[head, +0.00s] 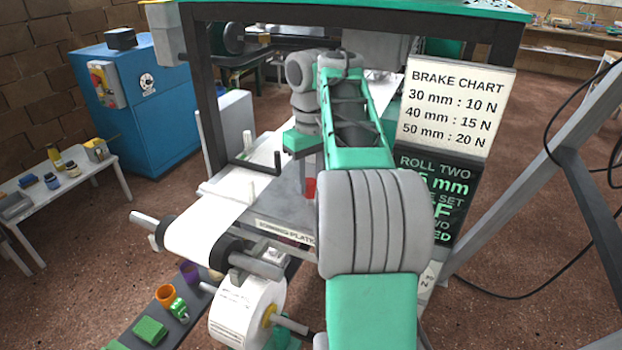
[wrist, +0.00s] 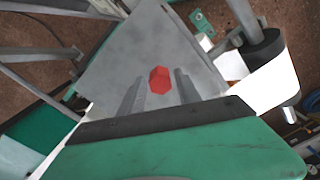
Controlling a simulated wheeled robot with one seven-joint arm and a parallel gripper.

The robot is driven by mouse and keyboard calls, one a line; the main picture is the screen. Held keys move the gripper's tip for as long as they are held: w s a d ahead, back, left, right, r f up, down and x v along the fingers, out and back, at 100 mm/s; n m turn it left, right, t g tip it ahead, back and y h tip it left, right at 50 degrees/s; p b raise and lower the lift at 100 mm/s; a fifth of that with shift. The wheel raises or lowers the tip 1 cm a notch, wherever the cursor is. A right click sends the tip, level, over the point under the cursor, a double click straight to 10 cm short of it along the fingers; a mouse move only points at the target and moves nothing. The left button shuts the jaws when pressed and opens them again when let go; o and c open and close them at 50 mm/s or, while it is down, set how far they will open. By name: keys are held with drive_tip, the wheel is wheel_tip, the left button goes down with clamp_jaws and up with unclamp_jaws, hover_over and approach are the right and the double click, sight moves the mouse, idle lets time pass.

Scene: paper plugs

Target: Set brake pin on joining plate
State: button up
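The brake pin is a small red hexagonal piece (wrist: 160,80), seen in the wrist view between my two fingers. A gap shows on each side of it, so my gripper (wrist: 159,77) appears open around or just above it. In the head view the red pin (head: 311,188) shows partly beside my gripper's fingers (head: 307,180), close to the grey plate. This flat grey plate (head: 270,213), apparently the joining plate, has a label on its front edge that I cannot fully read. It fills the middle of the wrist view (wrist: 140,45). My arm hides its right part.
A white paper web (head: 200,225) runs over a roller at the plate's left. A paper roll (head: 240,315) hangs below. A brake chart (head: 457,105) stands right of my arm. Dark frame posts (head: 205,110) rise around the plate. Orange and purple cups (head: 166,295) sit lower left.

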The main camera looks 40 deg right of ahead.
sight(311, 182)
drive_tip(key=shift+o, duration=0.8)
wheel_tip(311, 182, up, 12)
drive_tip(key=r+p, duration=0.1)
drive_tip(key=p, duration=1.1)
drive_tip(key=s+a+f+t, duration=0.1)
drive_tip(key=a+f, duration=0.1)
drive_tip(key=a, duration=0.5)
drive_tip(key=s+a+f+t, duration=0.1)
drive_tip(key=a+f, duration=0.1)
drive_tip(key=a, duration=0.5)
drive_tip(key=s+a+f+t, duration=0.1)
drive_tip(key=s+a+f, duration=0.7)
drive_tip(key=s+f, duration=0.1)
drive_tip(key=shift+s+a+f+t+b, duration=0.25)
drive_tip(key=shift+a+f+t+b, duration=0.1)
drive_tip(key=shift+f, duration=0.3)
